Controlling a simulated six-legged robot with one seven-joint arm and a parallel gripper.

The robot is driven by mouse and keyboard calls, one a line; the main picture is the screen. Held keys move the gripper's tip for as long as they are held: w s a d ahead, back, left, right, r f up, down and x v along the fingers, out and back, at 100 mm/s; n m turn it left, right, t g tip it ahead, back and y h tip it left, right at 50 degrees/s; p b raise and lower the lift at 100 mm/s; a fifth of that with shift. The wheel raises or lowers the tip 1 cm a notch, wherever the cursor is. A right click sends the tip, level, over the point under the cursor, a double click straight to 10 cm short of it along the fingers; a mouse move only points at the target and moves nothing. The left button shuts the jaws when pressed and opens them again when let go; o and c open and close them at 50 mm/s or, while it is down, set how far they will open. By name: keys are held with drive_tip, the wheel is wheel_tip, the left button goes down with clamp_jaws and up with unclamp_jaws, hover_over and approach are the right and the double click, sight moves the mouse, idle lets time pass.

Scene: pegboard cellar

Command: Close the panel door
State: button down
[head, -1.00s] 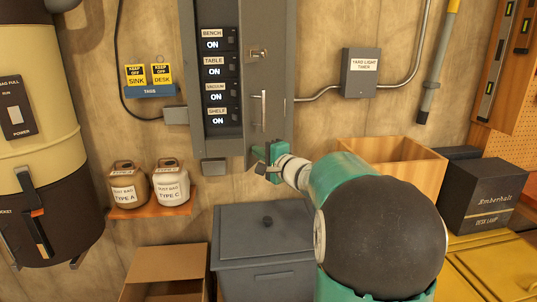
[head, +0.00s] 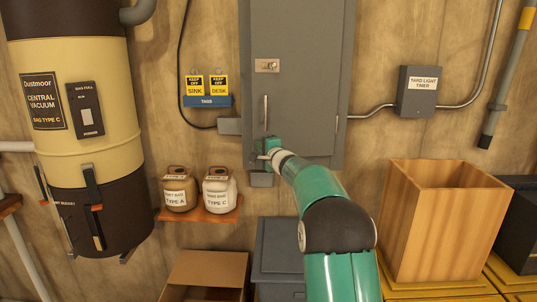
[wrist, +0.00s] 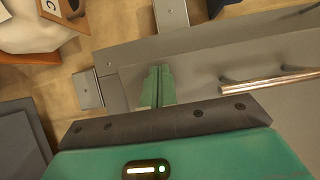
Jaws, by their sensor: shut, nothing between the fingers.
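The grey panel door (head: 305,95) lies across the front of its wall cabinet (head: 246,60) in the head view, and the switches behind it are hidden. It looks flush or nearly so; I cannot tell if a small gap stays. The door has a keyed latch (head: 267,65) near its upper left and a vertical bar handle (head: 265,109) below. My gripper (head: 266,147) is shut and empty at the door's lower left corner, just below the handle. In the wrist view its closed green fingers (wrist: 157,86) are against or very near the door, with the handle (wrist: 270,78) to their right.
A blue tag rack (head: 207,101) and a shelf with two jugs (head: 200,215) are to the left. A yard light timer box (head: 418,91) is on the wall to the right. A wooden box (head: 440,225) and a grey lidded bin (head: 280,255) stand below.

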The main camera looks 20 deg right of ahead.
drive_tip(key=w, duration=0.1)
drive_tip(key=w+h, duration=0.1)
drive_tip(key=w, duration=0.1)
drive_tip(key=shift+w+d+m, duration=0.3)
drive_tip(key=shift+m, duration=0.1)
drive_tip(key=shift+w+d+r+m+h, duration=0.3)
drive_tip(key=shift+r+h, duration=0.05)
drive_tip(key=shift+h, duration=0.25)
drive_tip(key=shift+f, duration=0.2)
